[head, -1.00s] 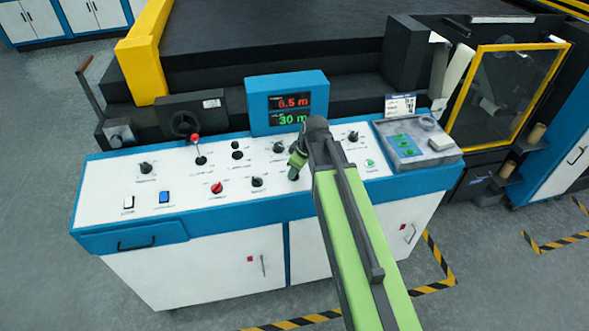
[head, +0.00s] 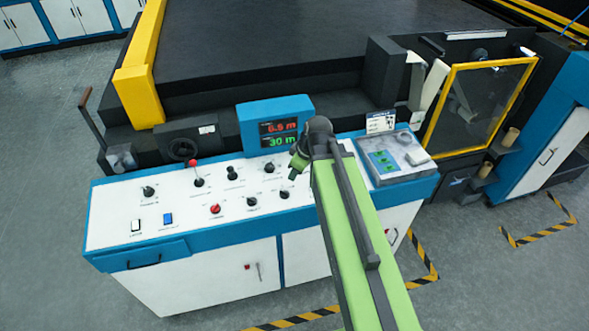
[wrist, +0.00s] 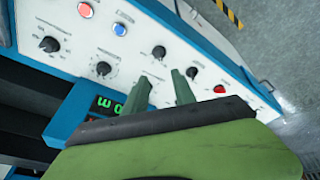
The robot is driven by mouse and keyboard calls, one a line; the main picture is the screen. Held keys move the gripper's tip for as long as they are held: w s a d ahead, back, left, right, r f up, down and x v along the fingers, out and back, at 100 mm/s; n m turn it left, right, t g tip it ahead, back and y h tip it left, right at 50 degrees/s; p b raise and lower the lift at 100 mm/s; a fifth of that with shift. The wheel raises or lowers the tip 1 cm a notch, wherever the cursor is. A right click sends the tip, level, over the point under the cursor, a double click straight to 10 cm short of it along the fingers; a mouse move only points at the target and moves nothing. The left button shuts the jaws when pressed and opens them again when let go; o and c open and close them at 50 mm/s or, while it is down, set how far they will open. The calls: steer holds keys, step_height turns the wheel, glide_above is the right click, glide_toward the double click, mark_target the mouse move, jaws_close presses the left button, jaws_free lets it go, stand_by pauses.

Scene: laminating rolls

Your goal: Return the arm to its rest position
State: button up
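My green arm (head: 350,235) reaches forward from the bottom of the head view over the control console. My gripper (head: 296,168) is at its far end, tilted down above the right half of the white control panel (head: 110,225). In the wrist view my gripper (wrist: 160,80) shows two green fingers spread apart with nothing between them. The panel's knobs and buttons lie beyond the fingertips. I cannot tell the exact height of the fingertips above the panel.
A blue display box (head: 270,105) with red and green digits stands behind the panel. The black machine (head: 290,45) with a yellow-framed window (head: 480,105) rises behind. Grey floor (head: 500,290) is open at the front right.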

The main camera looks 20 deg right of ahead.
steer(key=s+a+f+m+g+b, duration=0.1)
steer(key=s+a+f+b, duration=0.1)
steer(key=f+b, duration=0.55)
steer(key=s+a+f+m+g+b, duration=0.1)
steer(key=s+a+f+m+b, duration=0.15)
steer(key=f+b, duration=0.5)
steer(key=s+m+g+h, duration=0.1)
steer(key=s+m, duration=0.1)
steer(key=m, duration=0.1)
steer(key=s+d+m+p, duration=0.1)
steer(key=s+m, duration=0.1)
steer(key=m, duration=0.1)
steer(key=shift+s+d+f+g+h, duration=0.1)
steer(key=shift+d+g+h, duration=0.05)
steer(key=shift+g+h, duration=0.25)
steer(key=shift+o, duration=0.5)
